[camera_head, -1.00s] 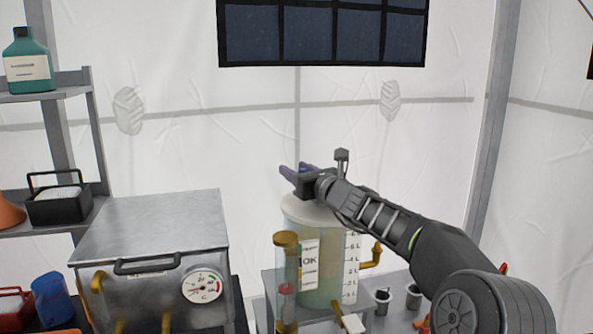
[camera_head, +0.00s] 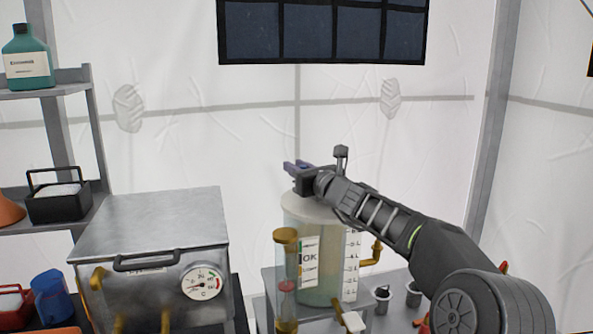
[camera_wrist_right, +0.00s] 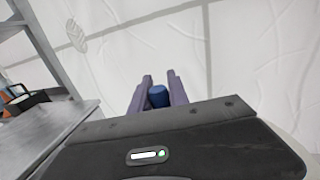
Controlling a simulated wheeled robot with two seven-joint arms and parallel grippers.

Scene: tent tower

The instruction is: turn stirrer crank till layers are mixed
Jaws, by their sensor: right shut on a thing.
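The mixing tank (camera_head: 316,240) is a clear cylinder with a pale lid, a litre scale and an OK label. Its contents look pale greenish, and I cannot make out separate layers. My right gripper (camera_head: 294,166) is above the lid, its arm coming in from the right. In the right wrist view, the gripper (camera_wrist_right: 157,92) is shut on a blue knob (camera_wrist_right: 158,96), which sits between the purple fingers and appears to be the crank's handle. The rest of the crank is hidden by the gripper. My left gripper is not in view.
A metal box (camera_head: 150,240) with a dial gauge (camera_head: 203,282) stands left of the tank. A brass-capped sight tube (camera_head: 286,275) is at the tank's front and a brass tap (camera_head: 372,254) at its right. Small metal cups (camera_head: 413,295) stand at right.

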